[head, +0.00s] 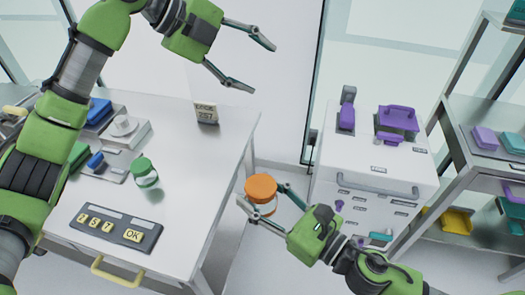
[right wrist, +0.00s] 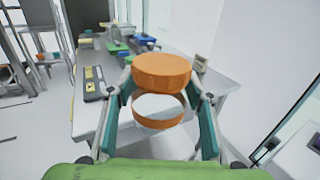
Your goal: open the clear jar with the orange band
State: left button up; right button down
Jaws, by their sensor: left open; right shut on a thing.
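The clear jar with the orange band (right wrist: 159,124) is between the fingers of my right gripper (right wrist: 161,98), which is shut on it. Its wide orange lid (head: 261,187) covers its top and hides most of the jar in the head view. The jar is held in the air, right of the table's edge, and looks roughly upright. My left gripper (head: 262,68) is open and empty, above and apart from the jar. A second clear jar with a green lid (head: 145,170) stands on the table.
The white table (head: 200,180) holds a keypad (head: 115,229) with yellow keys, a small sign (head: 206,113), and blue and grey devices at the left. A white cabinet (head: 375,170) with purple handles and a metal shelf (head: 455,150) stand to the right.

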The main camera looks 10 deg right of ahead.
pick_arm(q)
jog(key=s+d+f+m+g+y, duration=0.2)
jog(key=s+d+f+m+y, duration=0.15)
jog(key=s+m, duration=0.35)
jog(key=m+y, duration=0.6)
jog(key=m, duration=0.2)
send_over(262, 186)
jog(key=shift+g, duration=0.3)
jog(key=f, duration=0.4)
jog(key=shift+w+d+f, duration=0.1)
jog(key=shift+d+f, duration=0.2)
jog(key=shift+a+f, duration=0.2)
jog(key=shift+f, duration=3.95)
